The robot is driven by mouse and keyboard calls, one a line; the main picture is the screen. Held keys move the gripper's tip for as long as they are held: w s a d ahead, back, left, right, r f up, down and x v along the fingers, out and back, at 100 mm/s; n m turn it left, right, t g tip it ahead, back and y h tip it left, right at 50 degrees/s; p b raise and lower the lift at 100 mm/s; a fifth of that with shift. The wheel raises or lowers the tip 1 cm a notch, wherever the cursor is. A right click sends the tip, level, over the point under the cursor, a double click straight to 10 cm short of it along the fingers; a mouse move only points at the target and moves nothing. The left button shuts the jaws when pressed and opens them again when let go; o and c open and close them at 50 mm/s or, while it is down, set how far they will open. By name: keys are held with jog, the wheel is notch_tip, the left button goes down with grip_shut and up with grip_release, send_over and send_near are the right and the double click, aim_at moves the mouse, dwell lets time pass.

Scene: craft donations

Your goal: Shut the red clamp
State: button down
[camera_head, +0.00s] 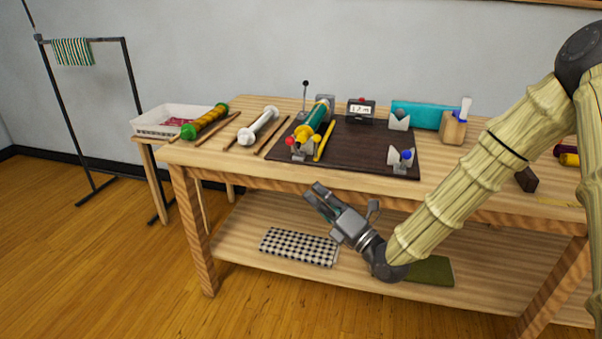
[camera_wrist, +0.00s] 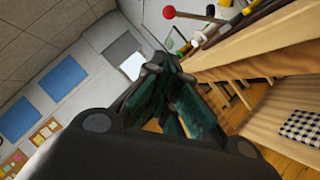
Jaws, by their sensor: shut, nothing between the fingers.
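The red clamp (camera_head: 302,151) is a small grey piece with a red ball knob, at the front left corner of a dark board (camera_head: 362,150). The yellow end of a teal and yellow roller (camera_head: 316,122) lies at it. I cannot tell how far its jaw is closed. In the wrist view its red knob (camera_wrist: 168,12) shows on a pale rod at the top edge. My gripper (camera_head: 314,192) is shut and empty, in front of the table edge and below the clamp, apart from it. Its dark fingers also show in the wrist view (camera_wrist: 166,66).
A grey clamp with a blue knob (camera_head: 402,158) stands at the board's front right. A white roller (camera_head: 258,127) and several wooden sticks lie left of the board. The table's front edge (camera_head: 240,168) is above my gripper. A checked cloth (camera_head: 298,246) lies on the lower shelf.

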jog(key=w+d+r+x, duration=0.1)
jog(key=d+x, duration=0.1)
jog(key=x, duration=1)
jog(key=shift+w+r, duration=0.15)
jog(key=shift+w, duration=0.2)
jog(key=shift+r, duration=0.1)
